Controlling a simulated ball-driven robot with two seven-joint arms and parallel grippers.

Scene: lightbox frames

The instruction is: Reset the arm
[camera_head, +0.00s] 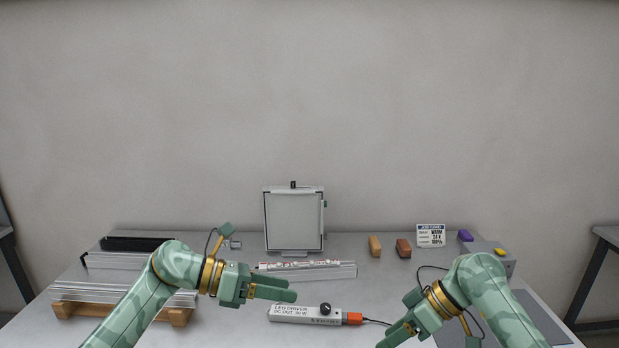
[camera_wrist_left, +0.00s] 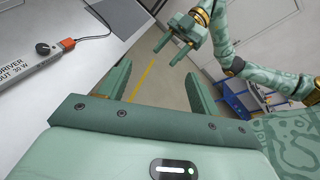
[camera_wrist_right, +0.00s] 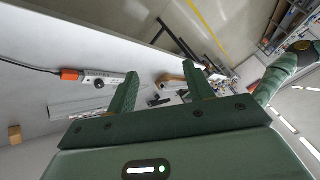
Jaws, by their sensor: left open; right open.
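My left gripper (camera_head: 272,289) is open and empty in the head view, held above the table behind the LED driver, its fingers pointing right. My left wrist view shows its two fingers (camera_wrist_left: 160,88) apart with nothing between them. My right gripper (camera_head: 392,338) is low in the head view, partly cut by the bottom edge, its fingers pointing down-left. The right wrist view shows its fingers (camera_wrist_right: 163,85) spread and empty. The white LED driver box (camera_head: 303,314) lies on the table between the grippers, with a black knob and an orange connector.
A framed light panel (camera_head: 293,222) stands at the back. A clear-topped rail (camera_head: 306,270) lies before it. Aluminium profiles (camera_head: 120,262) rest on wooden blocks at left.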

